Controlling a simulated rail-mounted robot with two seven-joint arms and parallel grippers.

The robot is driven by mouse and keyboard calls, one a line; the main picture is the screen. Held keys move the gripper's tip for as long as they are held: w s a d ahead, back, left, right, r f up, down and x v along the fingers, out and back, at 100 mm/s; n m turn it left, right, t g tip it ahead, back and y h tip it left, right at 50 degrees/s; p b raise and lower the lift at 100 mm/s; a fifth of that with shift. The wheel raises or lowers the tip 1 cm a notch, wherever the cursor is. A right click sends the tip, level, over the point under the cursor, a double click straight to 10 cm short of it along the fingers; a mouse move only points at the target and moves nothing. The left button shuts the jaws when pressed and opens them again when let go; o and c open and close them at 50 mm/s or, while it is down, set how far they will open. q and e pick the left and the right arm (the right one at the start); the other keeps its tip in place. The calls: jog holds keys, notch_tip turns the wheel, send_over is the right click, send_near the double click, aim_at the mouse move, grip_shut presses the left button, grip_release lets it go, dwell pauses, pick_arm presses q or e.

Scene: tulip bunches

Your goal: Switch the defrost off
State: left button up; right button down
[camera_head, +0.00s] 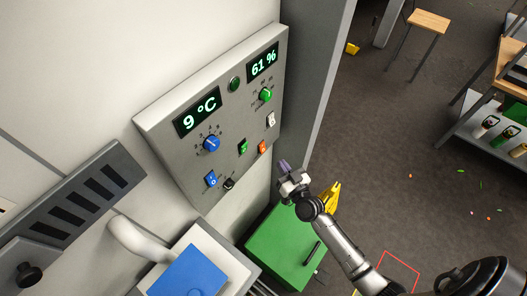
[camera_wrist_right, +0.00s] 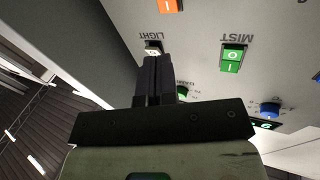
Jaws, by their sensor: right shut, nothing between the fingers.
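The grey control panel (camera_head: 180,140) hangs on the white wall, carrying displays, knobs and rocker switches. No defrost label is readable. An orange rocker (camera_head: 262,147) sits low on the panel's right; its lower part, marked "I", shows at the top of the right wrist view (camera_wrist_right: 167,5). A white rocker (camera_head: 271,118) is above it, labelled LIGHT in the wrist view (camera_wrist_right: 153,47). My right gripper (camera_head: 284,164) is shut and empty, below and right of the orange rocker in the head view. Its fingertips (camera_wrist_right: 153,58) overlap the LIGHT rocker's edge; contact cannot be told. My left gripper is out of view.
The panel also has a green MIST rocker (camera_head: 243,147), a blue rocker (camera_head: 211,180), a black control (camera_head: 229,184), a blue knob (camera_head: 211,143) and a green knob (camera_head: 265,95). A green cabinet (camera_head: 275,245) and a yellow object (camera_head: 331,198) are below.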

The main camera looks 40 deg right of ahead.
aim_at(262, 148)
jog(key=shift+s+d+r+m+t+h, duration=0.1)
jog(key=shift+s+d+r+m+h, duration=0.1)
jog(key=shift+d+h, duration=0.35)
jog(key=shift+s+d+r+m+t+h, duration=0.15)
jog(key=shift+d+r+h, duration=0.2)
jog(key=shift+h, duration=0.3)
jog(key=shift+s+d+r+m+t+h, duration=0.1)
jog(key=shift+d+m+h, duration=0.05)
jog(key=shift+d+h, duration=0.4)
jog(key=shift+w+f, duration=0.1)
jog(key=w+a+f+b, duration=0.2)
jog(key=w+f+b, duration=0.1)
jog(key=w, duration=0.4)
jog(key=shift+w+a+b, duration=0.25)
jog(key=shift+w+b, duration=0.05)
jog(key=shift+b, duration=0.5)
jog(key=shift+w+a+f, duration=0.2)
jog(key=shift+w+f, duration=0.15)
jog(key=shift+w, duration=0.4)
dwell(1.4)
jog(key=shift+s+r, duration=0.1)
jog(key=shift+s, duration=0.05)
jog(key=shift+s+d+r+p, duration=0.15)
jog(key=shift+s+d+p, duration=0.05)
jog(key=shift+s+p, duration=0.4)
